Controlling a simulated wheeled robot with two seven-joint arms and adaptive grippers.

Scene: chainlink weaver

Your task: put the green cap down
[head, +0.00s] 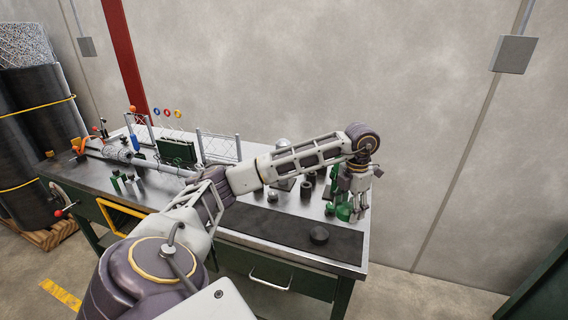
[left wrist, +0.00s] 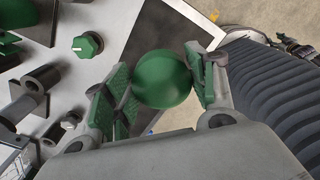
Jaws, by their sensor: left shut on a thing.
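The green cap (left wrist: 162,79) is round and smooth in the left wrist view, held between the two fingers of my left gripper (left wrist: 158,88). The fingers have green pads and are shut on its sides. In the head view my left gripper (head: 353,210) points down over the right end of the workbench (head: 366,240); a green shape shows at its fingers. I cannot tell the exact gap between the cap and the bench. My right gripper is not in view.
A small green knob-like part (left wrist: 87,44) and dark cylinders (left wrist: 40,78) stand near the gripper. Mesh panels (head: 218,147) stand farther left.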

